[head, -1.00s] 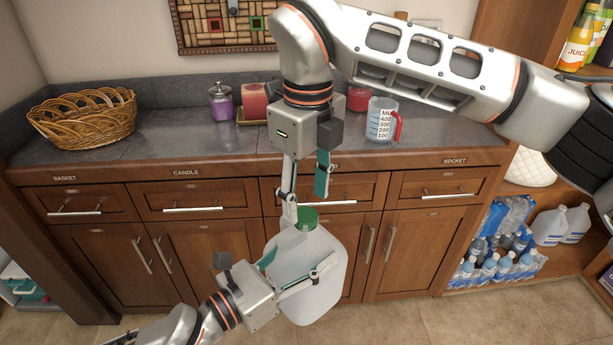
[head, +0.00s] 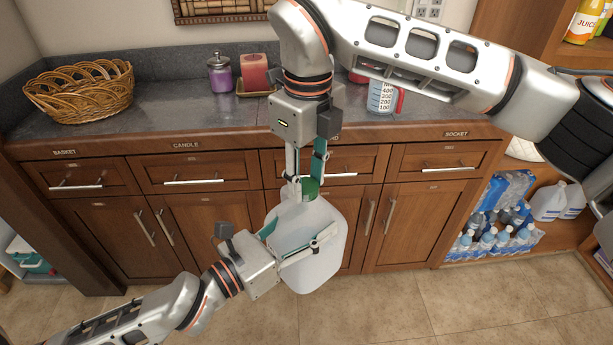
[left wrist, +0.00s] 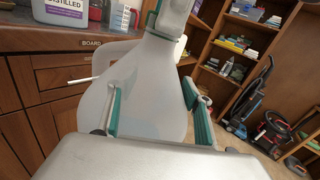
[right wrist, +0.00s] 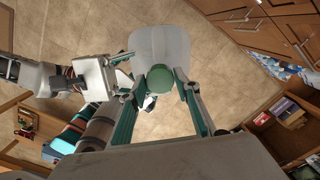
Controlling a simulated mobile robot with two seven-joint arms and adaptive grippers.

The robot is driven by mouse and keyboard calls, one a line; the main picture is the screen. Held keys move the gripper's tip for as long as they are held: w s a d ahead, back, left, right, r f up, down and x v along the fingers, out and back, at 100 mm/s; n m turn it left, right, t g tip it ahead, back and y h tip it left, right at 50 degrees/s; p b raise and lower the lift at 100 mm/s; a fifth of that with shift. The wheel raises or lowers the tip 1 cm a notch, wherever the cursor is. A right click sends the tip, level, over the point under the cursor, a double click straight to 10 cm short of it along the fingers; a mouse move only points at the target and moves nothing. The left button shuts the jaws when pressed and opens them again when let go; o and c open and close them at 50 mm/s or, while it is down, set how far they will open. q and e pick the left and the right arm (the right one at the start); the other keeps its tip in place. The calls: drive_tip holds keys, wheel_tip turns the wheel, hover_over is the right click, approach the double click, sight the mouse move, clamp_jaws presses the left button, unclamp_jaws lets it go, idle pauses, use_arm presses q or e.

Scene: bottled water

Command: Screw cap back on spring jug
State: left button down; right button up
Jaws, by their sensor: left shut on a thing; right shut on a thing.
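The spring jug (head: 312,255) is a large pale jug held in mid-air in front of the cabinets, slightly tilted. My left gripper (head: 290,248) is shut on its body; the left wrist view shows the jug (left wrist: 150,85) between the two green-padded fingers. The green cap (head: 309,189) is at the jug's mouth. My right gripper (head: 307,172) comes down from above and is shut on the cap, with a finger on either side. The right wrist view shows the round cap (right wrist: 160,78) over the jug (right wrist: 162,47). The threads are hidden, so I cannot tell how tightly it sits.
The counter (head: 170,125) behind holds a wicker basket (head: 80,92), candles (head: 221,75) and a measuring cup (head: 381,96). Packed water bottles (head: 495,225) and more jugs (head: 550,202) stand on the shelf at right. The floor (head: 410,305) below is clear.

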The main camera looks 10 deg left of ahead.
drive_tip(key=o, duration=1.3)
drive_tip(key=shift+r, duration=0.1)
wheel_tip(320, 180, up, 12)
drive_tip(key=shift+s+d+f, duration=0.1)
drive_tip(key=shift+d, duration=0.05)
